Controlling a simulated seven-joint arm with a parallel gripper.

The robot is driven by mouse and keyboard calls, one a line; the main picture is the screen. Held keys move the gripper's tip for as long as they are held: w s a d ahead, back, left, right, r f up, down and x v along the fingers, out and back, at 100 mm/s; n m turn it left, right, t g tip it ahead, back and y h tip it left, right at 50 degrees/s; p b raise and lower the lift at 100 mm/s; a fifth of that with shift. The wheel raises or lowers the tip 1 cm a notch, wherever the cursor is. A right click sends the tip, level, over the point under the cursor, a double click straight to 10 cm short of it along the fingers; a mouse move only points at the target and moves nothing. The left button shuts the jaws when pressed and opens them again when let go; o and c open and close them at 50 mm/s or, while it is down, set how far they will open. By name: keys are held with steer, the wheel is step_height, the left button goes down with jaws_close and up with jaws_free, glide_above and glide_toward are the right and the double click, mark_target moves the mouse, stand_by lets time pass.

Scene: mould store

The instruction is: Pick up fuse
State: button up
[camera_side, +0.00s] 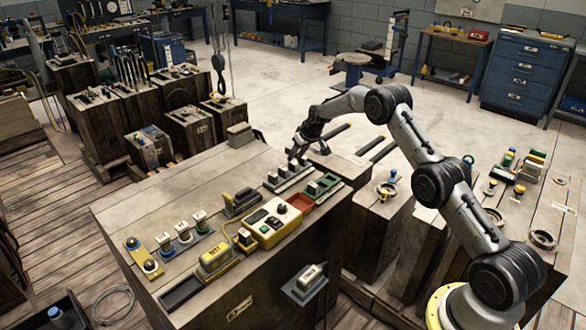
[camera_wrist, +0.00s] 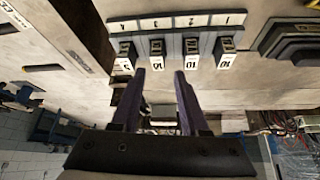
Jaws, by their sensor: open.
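Several dark fuses with white number labels stand in a row in a grey holder (camera_wrist: 180,38) in the wrist view. The labels look upside down. One fuse (camera_wrist: 157,52) lies just beyond the gap between my fingertips, and another fuse (camera_wrist: 191,50) is just right of it. The end fuses are left (camera_wrist: 124,56) and right (camera_wrist: 225,50). My gripper (camera_wrist: 160,72) is open and empty, with its two dark fingers apart. In the side view my gripper (camera_side: 299,155) is above the back right of the bench, over what looks like the same holder (camera_side: 288,177).
The wooden bench (camera_side: 150,205) also carries a yellow control box (camera_side: 268,222), a red tray (camera_side: 300,203), a green-edged tray (camera_side: 325,186) and yellow-based parts (camera_side: 215,258). A dark block (camera_wrist: 290,40) is right of the holder in the wrist view. The back left bench top is clear.

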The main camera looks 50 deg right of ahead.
mark_target(293, 162)
steer(key=shift+x, duration=2.3)
steer(key=shift+s, duration=0.1)
jaws_close()
